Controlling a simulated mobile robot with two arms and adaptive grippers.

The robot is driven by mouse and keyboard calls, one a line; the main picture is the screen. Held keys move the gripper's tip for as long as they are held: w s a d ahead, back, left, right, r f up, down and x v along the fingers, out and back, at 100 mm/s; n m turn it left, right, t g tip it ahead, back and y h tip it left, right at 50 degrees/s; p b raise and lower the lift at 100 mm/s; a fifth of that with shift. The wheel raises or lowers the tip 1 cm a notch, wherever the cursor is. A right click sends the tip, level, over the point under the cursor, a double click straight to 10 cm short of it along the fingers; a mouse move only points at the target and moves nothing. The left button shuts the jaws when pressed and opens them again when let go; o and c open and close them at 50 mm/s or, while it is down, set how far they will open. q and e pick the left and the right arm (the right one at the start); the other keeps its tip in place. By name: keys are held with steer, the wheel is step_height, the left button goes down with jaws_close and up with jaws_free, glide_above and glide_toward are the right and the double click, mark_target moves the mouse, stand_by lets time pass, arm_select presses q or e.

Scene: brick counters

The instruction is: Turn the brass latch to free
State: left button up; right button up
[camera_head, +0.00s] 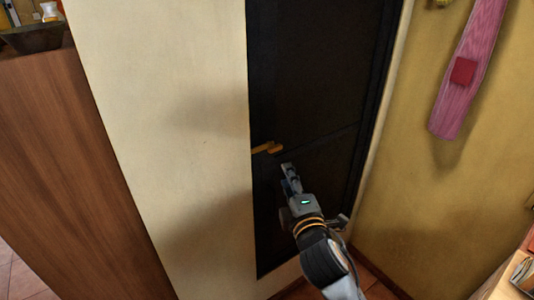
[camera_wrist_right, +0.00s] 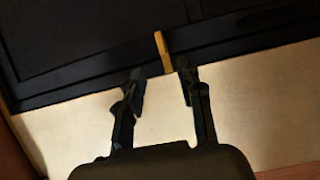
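In the right wrist view the latch (camera_wrist_right: 162,52) stands out as a short bar just beyond the gap between the fingertips. My right gripper (camera_head: 288,170) is just below and right of the latch in the head view. Its two fingers show apart and empty in the right wrist view (camera_wrist_right: 162,82). Whether a fingertip touches the latch I cannot tell; it looks apart. My left gripper is not in view.
A pale wall panel (camera_head: 170,110) and a brown wooden cabinet side (camera_head: 70,170) stand on the left. A wooden surface with small items (camera_head: 520,272) is at the lower right.

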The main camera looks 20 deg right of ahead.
mark_target(276, 151)
steer(key=w, duration=0.9)
steer(key=w+p, duration=0.1)
steer(key=w, duration=0.3)
steer(key=shift+w+d+f, duration=0.1)
steer(key=shift+w+d, duration=0.2)
jaws_close()
